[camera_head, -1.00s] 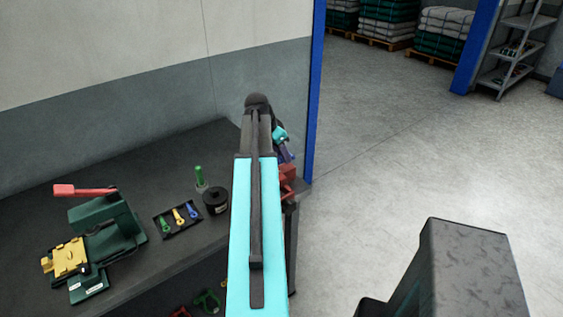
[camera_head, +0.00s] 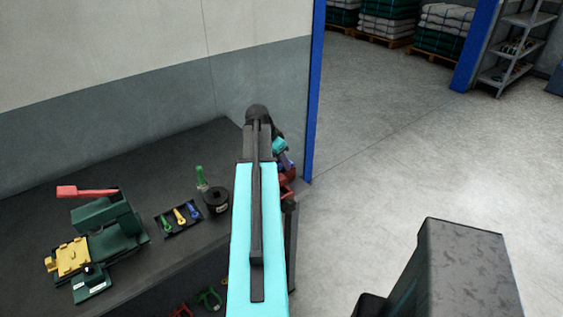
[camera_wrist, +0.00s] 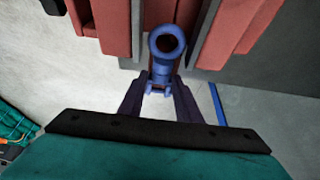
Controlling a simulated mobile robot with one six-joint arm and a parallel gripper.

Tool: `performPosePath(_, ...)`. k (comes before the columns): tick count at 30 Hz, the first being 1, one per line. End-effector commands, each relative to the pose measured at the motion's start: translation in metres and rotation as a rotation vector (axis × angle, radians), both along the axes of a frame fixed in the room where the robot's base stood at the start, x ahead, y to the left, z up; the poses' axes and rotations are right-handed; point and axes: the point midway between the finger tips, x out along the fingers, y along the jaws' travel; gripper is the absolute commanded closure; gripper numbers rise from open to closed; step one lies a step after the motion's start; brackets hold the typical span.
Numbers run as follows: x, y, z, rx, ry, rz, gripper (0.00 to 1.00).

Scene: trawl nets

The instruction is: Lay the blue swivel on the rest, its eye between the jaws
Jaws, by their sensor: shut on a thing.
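My gripper (camera_wrist: 161,92) is shut on the blue swivel (camera_wrist: 167,66). In the wrist view the swivel's round eye (camera_wrist: 167,35) points away from the fingers, toward a gap between red jaws (camera_wrist: 115,25). The eye appears in line with the gap, but I cannot tell its height or whether it touches anything. In the head view my gripper (camera_head: 284,156) is just above the red vise (camera_head: 288,183) at the bench's right end, largely hidden behind my arm. The rest cannot be made out clearly.
The dark bench (camera_head: 150,165) also holds a green machine with a red handle (camera_head: 88,191), a small tray (camera_head: 183,231) with green, yellow and blue pieces, and a black round pot (camera_head: 217,200). A blue post (camera_head: 315,90) stands behind the vise. Open floor lies right.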

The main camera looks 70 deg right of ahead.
Motion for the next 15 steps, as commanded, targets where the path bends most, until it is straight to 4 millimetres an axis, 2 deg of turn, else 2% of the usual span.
performPosePath(4,0.0000,-0.0002,-0.0025,-0.001,0.001,0.000,1.00)
performPosePath(5,0.0000,0.0000,-0.0030,0.000,0.000,0.000,0.68)
performPosePath(8,0.0000,0.0001,-0.0024,0.000,0.000,0.000,0.51)
performPosePath(15,0.0000,0.0000,-0.0023,0.000,0.000,0.000,0.51)
